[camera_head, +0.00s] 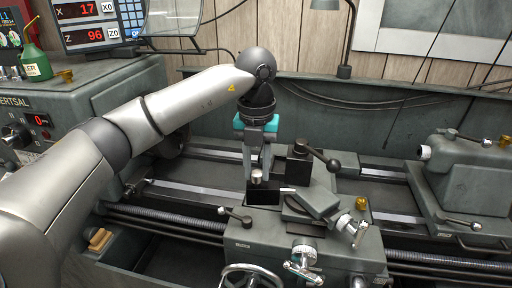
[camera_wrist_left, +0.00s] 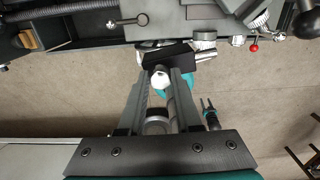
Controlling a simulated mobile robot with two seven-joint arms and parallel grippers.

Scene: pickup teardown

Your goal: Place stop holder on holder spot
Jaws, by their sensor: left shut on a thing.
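My left gripper (camera_head: 257,160) points down over the lathe carriage (camera_head: 290,245) in the head view, with its two grey fingers close together. It is shut on what looks like the stop holder, a dark block (camera_head: 263,193) with a short silver round part (camera_head: 257,176) on top. In the left wrist view the dark block (camera_wrist_left: 168,56) sits tilted across the tips of my left gripper (camera_wrist_left: 165,75). A white round end (camera_wrist_left: 161,80) shows between the fingers. The block is just left of the tool post (camera_head: 299,163). I cannot make out a marked holder spot. My right gripper is not in view.
The tool post's handle (camera_head: 322,158) and the angled top slide (camera_head: 316,200) stand close on the right. The tailstock (camera_head: 465,170) is farther right. Handwheels (camera_head: 304,264) project at the front. Bare bed rails (camera_head: 385,202) lie between carriage and tailstock.

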